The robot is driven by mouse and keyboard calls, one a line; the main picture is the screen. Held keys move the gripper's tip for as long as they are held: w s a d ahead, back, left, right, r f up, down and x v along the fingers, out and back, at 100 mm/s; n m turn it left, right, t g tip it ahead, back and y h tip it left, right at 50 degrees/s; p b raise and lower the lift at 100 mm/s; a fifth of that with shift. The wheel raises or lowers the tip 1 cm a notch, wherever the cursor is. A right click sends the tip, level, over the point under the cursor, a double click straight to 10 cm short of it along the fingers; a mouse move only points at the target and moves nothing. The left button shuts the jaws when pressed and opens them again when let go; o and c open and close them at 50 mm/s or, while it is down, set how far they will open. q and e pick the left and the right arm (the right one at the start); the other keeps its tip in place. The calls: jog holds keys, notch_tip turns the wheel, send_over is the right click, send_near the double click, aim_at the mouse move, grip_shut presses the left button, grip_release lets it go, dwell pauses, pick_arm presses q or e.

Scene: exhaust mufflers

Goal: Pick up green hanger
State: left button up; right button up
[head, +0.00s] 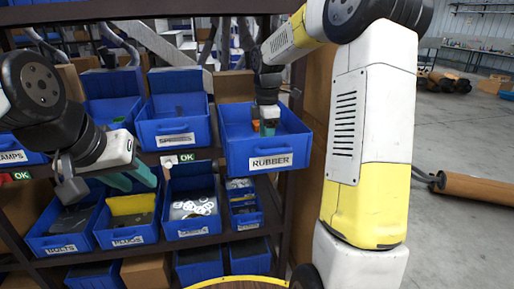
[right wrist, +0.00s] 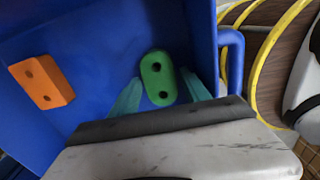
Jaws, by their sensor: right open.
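The green hanger (right wrist: 157,78) is a rounded green block with two dark holes. It lies in the blue bin labelled RUBBER (head: 233,152). In the right wrist view my right gripper (right wrist: 162,80) is open, with one teal finger on each side of the green hanger. Whether the fingers touch it I cannot tell. In the head view my right gripper (head: 267,128) reaches down into the bin, and I cannot make out the green hanger there. My left gripper (head: 138,180) is at the left, in front of the shelf, with its teal fingers apart and nothing seen between them.
An orange block (right wrist: 42,82) with two holes lies in the same bin, left of the green hanger. The bin walls stand close around my right gripper. Other blue bins (head: 178,130) fill the shelf.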

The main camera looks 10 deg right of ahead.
grip_shut()
